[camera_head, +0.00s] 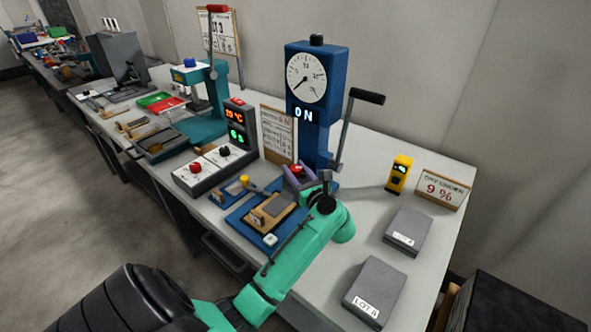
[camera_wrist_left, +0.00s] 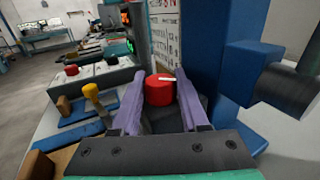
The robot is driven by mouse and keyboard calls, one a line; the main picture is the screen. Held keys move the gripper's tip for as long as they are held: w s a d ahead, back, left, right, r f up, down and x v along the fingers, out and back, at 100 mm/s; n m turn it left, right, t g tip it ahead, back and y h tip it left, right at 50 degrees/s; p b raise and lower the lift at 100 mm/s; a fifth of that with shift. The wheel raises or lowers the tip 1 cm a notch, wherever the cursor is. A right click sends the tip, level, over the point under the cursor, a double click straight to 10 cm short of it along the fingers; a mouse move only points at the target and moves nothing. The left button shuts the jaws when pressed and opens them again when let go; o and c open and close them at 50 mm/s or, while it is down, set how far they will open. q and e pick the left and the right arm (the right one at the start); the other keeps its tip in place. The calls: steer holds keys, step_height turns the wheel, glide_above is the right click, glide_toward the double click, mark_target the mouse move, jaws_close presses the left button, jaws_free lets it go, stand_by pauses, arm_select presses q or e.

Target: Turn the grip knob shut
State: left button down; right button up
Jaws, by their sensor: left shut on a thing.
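The grip knob is a red round knob (camera_wrist_left: 159,90) with a white mark pointing right in the left wrist view. In the head view its red top (camera_head: 297,169) shows at the foot of the blue press (camera_head: 315,140). My left gripper (camera_head: 298,178) has its purple fingers shut on the knob, one on each side; they also show in the left wrist view (camera_wrist_left: 160,100). The press bears a white dial (camera_head: 306,78) and a lit "ON" sign. The knob's lower part is hidden. My right gripper is not in view.
A press lever with a black handle (camera_head: 367,96) rises at the right of the press. A blue fixture (camera_head: 246,222) with a wooden block lies left of my arm. A control box (camera_head: 215,172) stands further left. Grey lot blocks (camera_head: 408,232) and a yellow device (camera_head: 399,174) are at right.

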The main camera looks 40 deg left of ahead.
arm_select(q)
steer(key=shift+m+t, duration=0.3)
steer(key=shift+t, duration=0.1)
steer(key=c, duration=0.7)
jaws_free()
steer(key=shift+d, duration=0.1)
steer(key=b+v, duration=0.3)
steer(key=v, duration=1)
steer(key=shift+s+d, duration=0.15)
steer(key=shift+d, duration=0.1)
steer(key=shift+s+d+r, duration=0.2)
steer(key=shift+s+d, duration=0.05)
steer(key=shift+d, duration=0.15)
